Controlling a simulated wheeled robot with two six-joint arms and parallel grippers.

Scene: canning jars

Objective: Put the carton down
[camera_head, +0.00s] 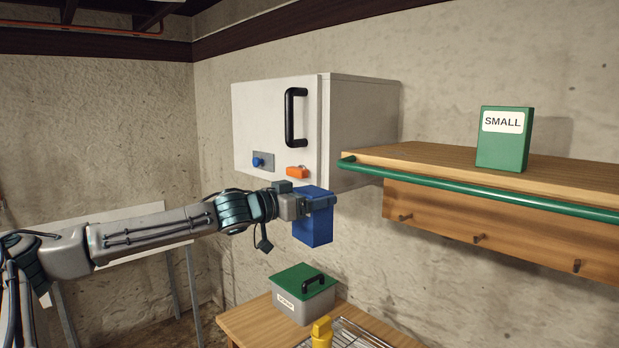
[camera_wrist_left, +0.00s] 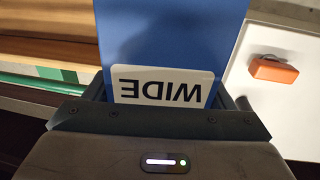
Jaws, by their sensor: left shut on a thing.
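A blue carton (camera_head: 314,228) is held in my left gripper (camera_head: 322,202) in front of the white wall cabinet. In the left wrist view the carton (camera_wrist_left: 170,40) fills the middle, and its white label (camera_wrist_left: 162,88) reads WIDE upside down in the picture. The left gripper is shut on the carton and holds it in the air, apart from the table below and left of the wooden shelf. My right gripper is not in view.
A wooden shelf (camera_head: 430,165) with a green rail (camera_head: 470,188) bears a green SMALL carton (camera_head: 505,140); its left part is free. The white cabinet (camera_head: 270,125) has a black handle and an orange part (camera_head: 297,172). Below, a table (camera_head: 245,322) holds a green-lidded box (camera_head: 302,300), a yellow thing (camera_head: 321,333) and a wire rack (camera_head: 350,335).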

